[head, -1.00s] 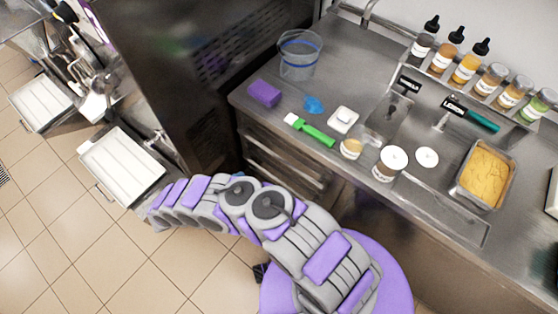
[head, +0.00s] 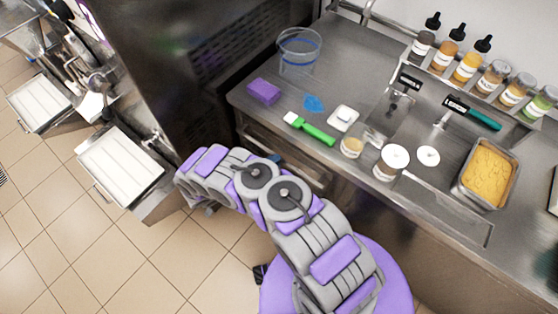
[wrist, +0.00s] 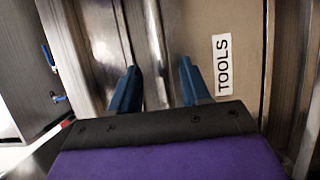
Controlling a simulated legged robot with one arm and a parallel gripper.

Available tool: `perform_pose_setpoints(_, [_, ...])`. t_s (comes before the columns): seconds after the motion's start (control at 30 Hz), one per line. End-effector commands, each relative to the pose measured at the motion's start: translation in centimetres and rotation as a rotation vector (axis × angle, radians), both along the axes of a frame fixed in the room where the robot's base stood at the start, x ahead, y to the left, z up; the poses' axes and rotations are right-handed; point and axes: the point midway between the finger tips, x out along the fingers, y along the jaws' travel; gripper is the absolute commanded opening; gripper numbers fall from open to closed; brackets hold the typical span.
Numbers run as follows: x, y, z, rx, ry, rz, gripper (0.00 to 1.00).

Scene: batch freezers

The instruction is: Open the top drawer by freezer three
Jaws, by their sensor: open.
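The top drawer's front shows in the wrist view as a tan panel (wrist: 198,35) with a sideways white TOOLS label (wrist: 222,64). A shiny metal strip (wrist: 152,45) runs along the panel's left side, perhaps its handle or lip. My gripper (wrist: 158,78) is open, its two blue fingers pointing at the drawer, one on each side of this strip. I cannot tell whether they touch it. In the head view, the drawers (head: 322,182) under the steel counter look shut, partly hidden by my arm. A bit of blue finger (head: 275,158) shows at the upper drawer.
The steel counter (head: 350,90) overhangs the drawers. It carries a purple sponge (head: 264,91), a green-handled brush (head: 316,133), a clear container (head: 299,48) and several jars. A dark freezer (head: 185,70) stands left of the drawers, with white trays (head: 120,163) beyond. Tiled floor is clear below.

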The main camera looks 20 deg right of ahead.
Motion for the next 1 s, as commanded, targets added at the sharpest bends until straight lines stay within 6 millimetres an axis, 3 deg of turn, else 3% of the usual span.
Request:
perform_pose_setpoints(0.2, [0.5,-2.3,0.0,-0.004,0.002,0.001,0.47])
perform_pose_setpoints(0.57, [0.6,-2.7,0.0,-0.001,0.001,0.002,0.47])
perform_pose_setpoints(1.0, [0.6,-2.7,0.0,-0.001,0.002,0.002,0.07])
